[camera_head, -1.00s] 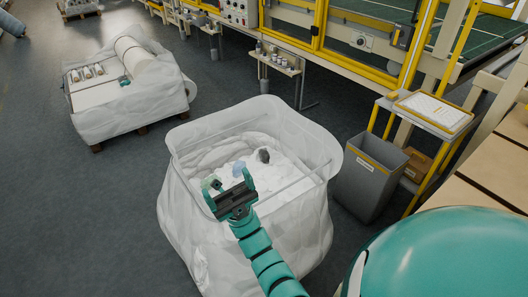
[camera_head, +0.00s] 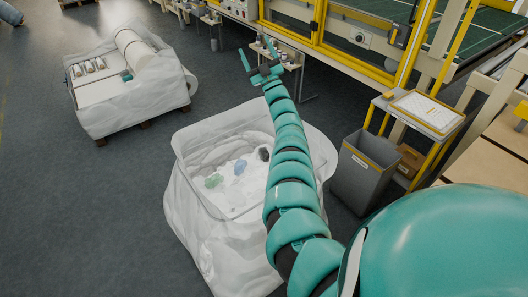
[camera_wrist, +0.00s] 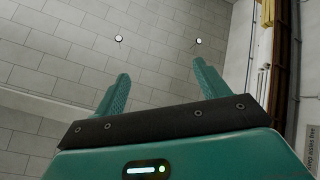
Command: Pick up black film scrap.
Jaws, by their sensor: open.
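The black film scrap (camera_head: 264,153) lies on white wadding inside the big white bag (camera_head: 181,172), toward its back right, close to my arm in the head view. My gripper (camera_head: 256,53) is raised high beyond the bag, in front of the small shelf by the machine, with its fingers spread and nothing between them. The wrist view also shows my gripper (camera_wrist: 160,92) open and empty, facing a tiled wall or ceiling. The scrap is not in the wrist view.
A green scrap (camera_head: 213,181) and a blue scrap (camera_head: 240,167) lie in the same bag. A grey bin (camera_head: 364,172) stands right of it. A wrapped pallet of rolls (camera_head: 110,112) stands back left. The yellow-framed machine (camera_head: 345,50) is behind. Floor between pallet and bag is clear.

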